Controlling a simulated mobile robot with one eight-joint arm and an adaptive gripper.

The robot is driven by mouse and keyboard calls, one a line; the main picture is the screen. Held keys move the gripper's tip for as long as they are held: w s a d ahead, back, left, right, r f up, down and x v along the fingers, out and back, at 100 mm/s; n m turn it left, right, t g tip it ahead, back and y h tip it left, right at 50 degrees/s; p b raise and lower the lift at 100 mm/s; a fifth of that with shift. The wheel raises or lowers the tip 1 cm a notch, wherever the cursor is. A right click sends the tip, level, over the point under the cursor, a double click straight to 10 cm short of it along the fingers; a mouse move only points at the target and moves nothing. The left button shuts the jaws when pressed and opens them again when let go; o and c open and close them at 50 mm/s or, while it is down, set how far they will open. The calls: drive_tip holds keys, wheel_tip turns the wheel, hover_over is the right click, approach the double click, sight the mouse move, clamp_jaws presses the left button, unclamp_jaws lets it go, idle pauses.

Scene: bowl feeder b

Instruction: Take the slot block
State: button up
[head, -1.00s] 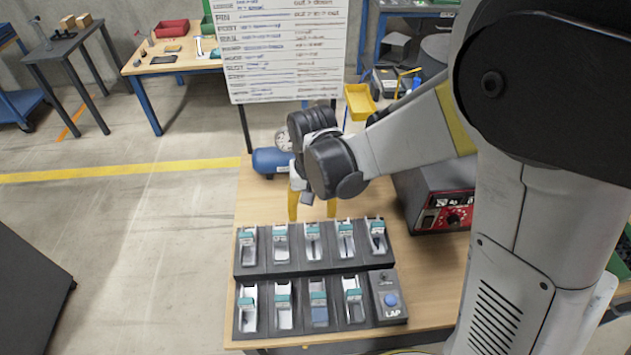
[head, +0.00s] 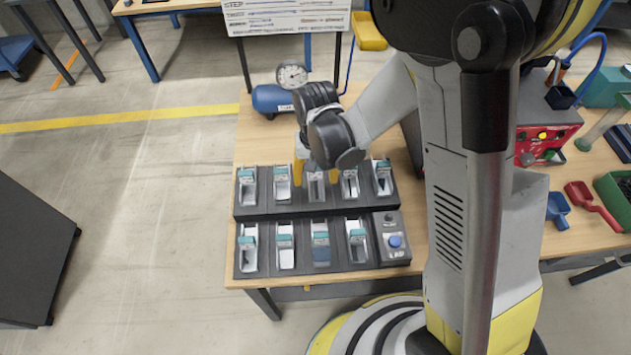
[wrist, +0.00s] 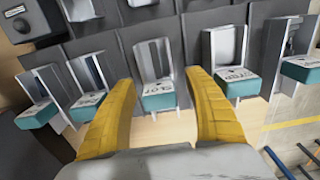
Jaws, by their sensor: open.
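The feeder rack (head: 303,218) stands on the wooden table with two rows of pale bins with teal labels. In the wrist view, a middle bin (wrist: 153,62) of the rack's back row lies ahead between my fingers. Its teal label (wrist: 160,97) is upside down and seems to read SLOT, though the print is too small to be sure. I cannot clearly make out a slot block inside it. My gripper (wrist: 160,82) is open and empty, its yellow fingers pointing at this bin. In the head view my gripper (head: 316,178) is over the back row, partly hidden by my wrist.
Neighbouring bins (wrist: 90,75) and (wrist: 225,48) stand close on both sides of my fingers. A control box with a blue button (head: 396,241) is at the rack's front right. A blue tank with a gauge (head: 291,74) stands behind. Scoops (head: 590,205) lie far right.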

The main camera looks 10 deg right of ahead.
clamp_jaws()
drive_tip(key=shift+r, duration=0.15)
